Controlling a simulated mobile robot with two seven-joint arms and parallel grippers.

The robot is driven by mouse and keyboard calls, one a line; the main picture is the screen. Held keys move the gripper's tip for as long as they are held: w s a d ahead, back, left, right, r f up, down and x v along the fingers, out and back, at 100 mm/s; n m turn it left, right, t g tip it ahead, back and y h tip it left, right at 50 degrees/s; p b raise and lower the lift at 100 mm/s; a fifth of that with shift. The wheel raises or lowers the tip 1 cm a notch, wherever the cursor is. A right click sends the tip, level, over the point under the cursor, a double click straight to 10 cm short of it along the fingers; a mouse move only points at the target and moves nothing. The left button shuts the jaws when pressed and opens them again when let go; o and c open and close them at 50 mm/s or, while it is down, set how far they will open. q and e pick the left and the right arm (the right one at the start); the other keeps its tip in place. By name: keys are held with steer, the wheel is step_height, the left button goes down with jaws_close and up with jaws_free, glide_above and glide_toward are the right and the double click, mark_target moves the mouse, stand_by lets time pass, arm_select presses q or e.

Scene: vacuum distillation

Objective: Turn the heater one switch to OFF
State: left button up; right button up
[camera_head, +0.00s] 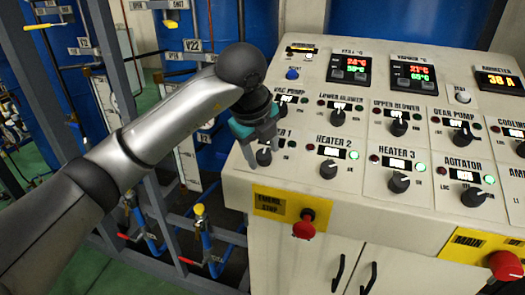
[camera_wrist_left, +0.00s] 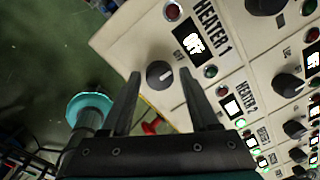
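The heater one knob (camera_head: 264,157) is a black dial on the panel's left edge, partly behind my left gripper in the head view. In the left wrist view the knob (camera_wrist_left: 160,74) lies between the fingertips, with a pale pointer line. Its small display (camera_wrist_left: 193,43) beside the HEATER 1 label has white text that looks like OFF. A red lamp (camera_wrist_left: 173,12) is at one end of the display and a dim lamp (camera_wrist_left: 210,72) at the other. My left gripper (camera_wrist_left: 160,76) is open, its fingers on either side of the knob; contact cannot be told. My right gripper is out of view.
The heater 2 knob (camera_head: 328,169) and heater 3 knob (camera_head: 399,182) sit close to the right, with green lamps lit. The lower blower knob (camera_head: 338,117) is above. A red emergency stop (camera_head: 304,224) protrudes below. Pipes and frame stand left of the panel.

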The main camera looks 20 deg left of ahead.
arm_select(q)
steer(key=shift+o, duration=0.7)
steer(key=v, duration=1.5)
steer(key=shift+p, duration=0.45)
